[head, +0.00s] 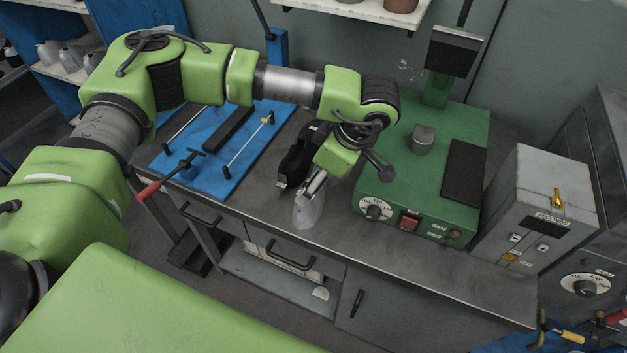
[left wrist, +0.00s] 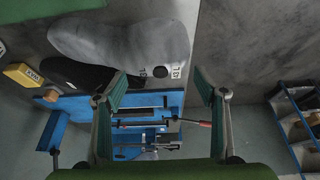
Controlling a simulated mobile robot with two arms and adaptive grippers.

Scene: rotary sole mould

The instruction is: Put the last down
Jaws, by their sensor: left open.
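The pale grey last (head: 308,211) is at the front part of the bench in the head view, just below my left gripper (head: 314,184). In the left wrist view the grey last (left wrist: 120,42) lies across the upper left, with a dark round spot and a small label at one end. My left gripper (left wrist: 162,88) is open there, its two fingers apart with nothing between them. The last is beyond the fingertips, mostly to the left. Whether it rests fully on the bench is hard to tell. My right gripper is in neither view.
A black shoe-shaped piece (head: 296,160) lies close behind the last. A blue fixture (head: 205,165) with rods stands left on the bench (head: 440,275). A green machine (head: 400,185) and a grey control box (head: 530,220) stand right. Bare bench lies along the front edge.

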